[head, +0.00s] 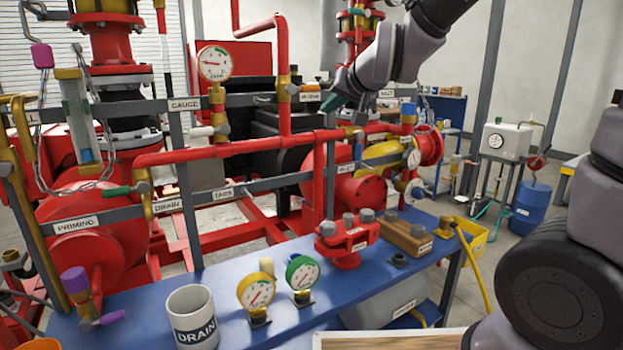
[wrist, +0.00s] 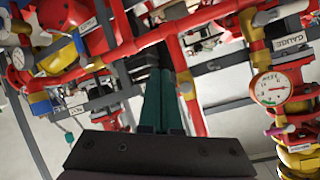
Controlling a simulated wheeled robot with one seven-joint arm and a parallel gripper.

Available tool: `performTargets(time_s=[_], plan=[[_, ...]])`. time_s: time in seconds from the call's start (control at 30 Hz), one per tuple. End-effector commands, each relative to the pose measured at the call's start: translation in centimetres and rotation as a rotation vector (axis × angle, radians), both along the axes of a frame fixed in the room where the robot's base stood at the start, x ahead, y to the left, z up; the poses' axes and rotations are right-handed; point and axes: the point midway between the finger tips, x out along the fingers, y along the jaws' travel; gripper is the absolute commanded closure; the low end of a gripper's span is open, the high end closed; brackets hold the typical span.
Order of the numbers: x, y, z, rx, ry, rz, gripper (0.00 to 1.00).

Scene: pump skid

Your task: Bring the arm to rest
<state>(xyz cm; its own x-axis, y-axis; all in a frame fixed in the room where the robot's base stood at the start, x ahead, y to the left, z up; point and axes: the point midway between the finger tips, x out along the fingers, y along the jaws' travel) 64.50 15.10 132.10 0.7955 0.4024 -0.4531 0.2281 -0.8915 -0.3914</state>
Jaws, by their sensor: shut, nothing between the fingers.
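My gripper (head: 332,102) shows in the head view at upper middle, in front of the red pump skid. Its teal fingers point down and to the left, near the upper grey rail and a brass fitting (head: 284,89) on the red pipe. In the wrist view, my gripper's teal fingers (wrist: 158,92) lie together, shut and empty, with red pipes beyond them. My arm reaches in from the top of the head view. Whether the fingertips touch any pipe or rail cannot be told.
The red pipe (head: 230,145) and a gauge (head: 214,63) stand left of my gripper. The blue bench (head: 235,290) carries a DRAIN mug (head: 192,318), a yellow gauge (head: 256,290) and a green gauge (head: 301,272). Open floor lies right, before a blue drum (head: 530,206).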

Motion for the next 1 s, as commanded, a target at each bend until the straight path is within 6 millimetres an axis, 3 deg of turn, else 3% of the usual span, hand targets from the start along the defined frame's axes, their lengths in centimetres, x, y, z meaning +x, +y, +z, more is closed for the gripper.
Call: performTargets(time_s=[0.03,0.2,0.3,0.4,0.6,1.0], plan=[[-0.8,-3.1,1.0,0.006,0.036,-0.028,1.00],[-5.9,-11.7,1.9,-0.010,0.205,-0.108,1.00],[-9.7,-15.7,1.7,-0.023,0.301,-0.170,1.00],[-13.3,-18.5,1.4,-0.032,0.381,-0.230,1.00],[-17.2,-20.8,0.7,-0.035,0.472,-0.299,1.00],[-17.6,-20.9,0.6,-0.034,0.485,-0.304,1.00]])
